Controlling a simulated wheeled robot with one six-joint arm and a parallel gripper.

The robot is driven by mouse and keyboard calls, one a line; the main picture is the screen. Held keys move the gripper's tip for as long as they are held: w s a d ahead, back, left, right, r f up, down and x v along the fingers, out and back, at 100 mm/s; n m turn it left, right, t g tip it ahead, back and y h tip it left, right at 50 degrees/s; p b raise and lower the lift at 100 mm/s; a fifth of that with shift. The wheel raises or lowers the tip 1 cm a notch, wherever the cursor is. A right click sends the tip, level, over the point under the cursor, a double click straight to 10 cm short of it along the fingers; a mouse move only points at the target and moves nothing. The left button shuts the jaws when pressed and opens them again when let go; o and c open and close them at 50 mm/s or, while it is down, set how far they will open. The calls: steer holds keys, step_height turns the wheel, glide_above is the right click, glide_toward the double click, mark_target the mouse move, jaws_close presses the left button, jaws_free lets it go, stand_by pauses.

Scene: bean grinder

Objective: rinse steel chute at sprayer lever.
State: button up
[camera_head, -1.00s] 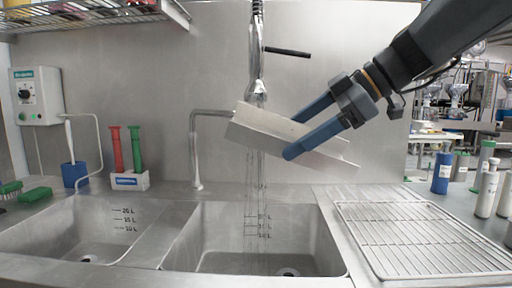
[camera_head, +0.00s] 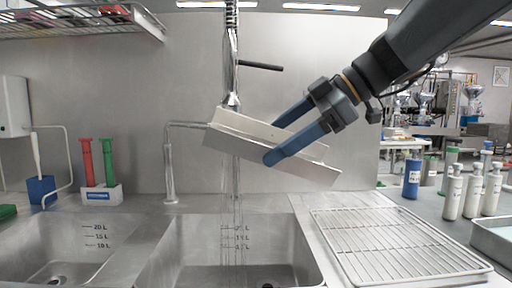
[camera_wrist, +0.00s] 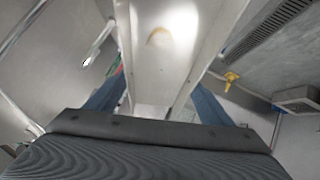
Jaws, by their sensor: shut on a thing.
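The steel chute (camera_head: 240,149) is a pale, open channel, tilted down to the right above the middle sink. My gripper (camera_head: 273,143) is shut on it, with blue fingers on either side. In the wrist view the chute (camera_wrist: 150,75) runs between the fingers, with a brownish stain on its inner face. The sprayer (camera_head: 231,92) hangs just above the chute's left end, and its black lever (camera_head: 262,66) sticks out to the right. Thin streams of water fall past the chute's left part into the sink (camera_head: 285,232). Whether water wets the stain I cannot tell.
A bent faucet (camera_head: 169,170) stands behind the sink, left of the chute. A second sink (camera_head: 60,240) lies left. A wire rack (camera_head: 390,240) covers the right drainboard. Red and green tubes in a white holder (camera_head: 102,194) stand at back left. Bottles (camera_head: 455,190) stand right.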

mark_target(252, 149)
steer(key=shift+a+p, duration=0.45)
steer(key=a+p, duration=0.1)
steer(key=a+f+p, duration=0.1)
steer(key=p, duration=0.1)
steer(key=a+p, duration=0.1)
steer(key=a, duration=0.1)
steer(key=shift+s+f, duration=0.4)
steer(key=s+a+f+p, duration=0.2)
steer(key=a+f+p, duration=0.1)
steer(key=a+p, duration=0.15)
steer(key=w+a+f, duration=0.2)
steer(key=w, duration=0.4)
steer(key=w+a+f, duration=0.2)
steer(key=w, duration=0.4)
steer(key=shift+w, duration=0.3)
steer(key=shift+w+d+b, duration=0.15)
steer(key=shift+d+b, duration=0.35)
steer(key=shift+b, duration=0.1)
